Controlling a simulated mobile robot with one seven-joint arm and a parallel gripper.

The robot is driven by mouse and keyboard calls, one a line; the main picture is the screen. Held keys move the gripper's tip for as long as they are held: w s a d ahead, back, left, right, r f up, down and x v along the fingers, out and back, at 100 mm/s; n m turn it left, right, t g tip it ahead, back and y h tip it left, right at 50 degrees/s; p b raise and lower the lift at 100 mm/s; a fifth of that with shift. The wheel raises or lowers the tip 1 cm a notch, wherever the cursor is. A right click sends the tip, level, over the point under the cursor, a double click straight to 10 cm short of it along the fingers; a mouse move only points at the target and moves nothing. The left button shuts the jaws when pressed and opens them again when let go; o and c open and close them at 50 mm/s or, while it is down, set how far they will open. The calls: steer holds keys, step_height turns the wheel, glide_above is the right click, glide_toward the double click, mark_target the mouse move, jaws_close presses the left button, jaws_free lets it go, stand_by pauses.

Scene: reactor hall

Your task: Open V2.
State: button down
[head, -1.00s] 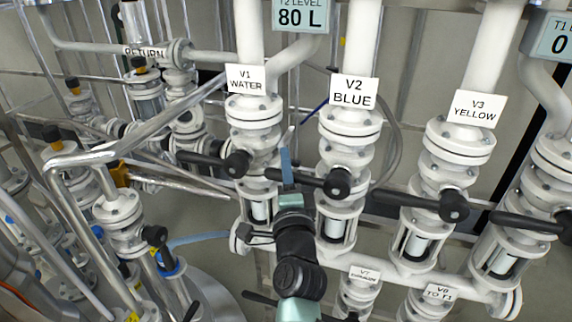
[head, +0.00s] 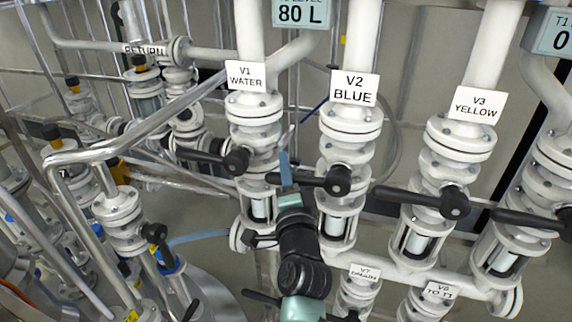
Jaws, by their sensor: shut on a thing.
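Valve V2 is a white flanged valve under a sign reading "V2 BLUE" (head: 354,88). Its black lever handle (head: 318,181) points left from a round hub, roughly level across the pipe. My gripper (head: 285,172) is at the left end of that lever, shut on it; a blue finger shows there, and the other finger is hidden. My dark wrist and teal links reach up from the bottom of the head view and cover part of the piping below.
Valve V1 WATER (head: 236,160) with its black lever is close on the left. Valve V3 YELLOW (head: 454,203) is on the right, its lever reaching toward V2. V7 DRAIN (head: 364,272) sits below. A display above reads 80 L (head: 300,13).

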steer(key=s+d+f+n+g+b, duration=0.1)
steer(key=d+f+n+g, duration=0.2)
steer(key=f+n, duration=0.3)
steer(key=shift+d+f+n+h, duration=0.15)
steer(key=shift+f+n+h, duration=0.15)
steer(key=shift+f, duration=0.4)
steer(key=c, duration=0.7)
jaws_free()
steer(key=shift+r, duration=0.3)
steer(key=s+b, duration=0.1)
steer(key=s, duration=0.3)
steer(key=s+r+b, duration=0.1)
steer(key=s, duration=0.3)
steer(key=s+d+r+b, duration=0.1)
steer(key=s, duration=0.3)
steer(key=shift+s+r+b, duration=0.15)
steer(key=shift+s+b, duration=0.2)
steer(key=shift+b, duration=0.05)
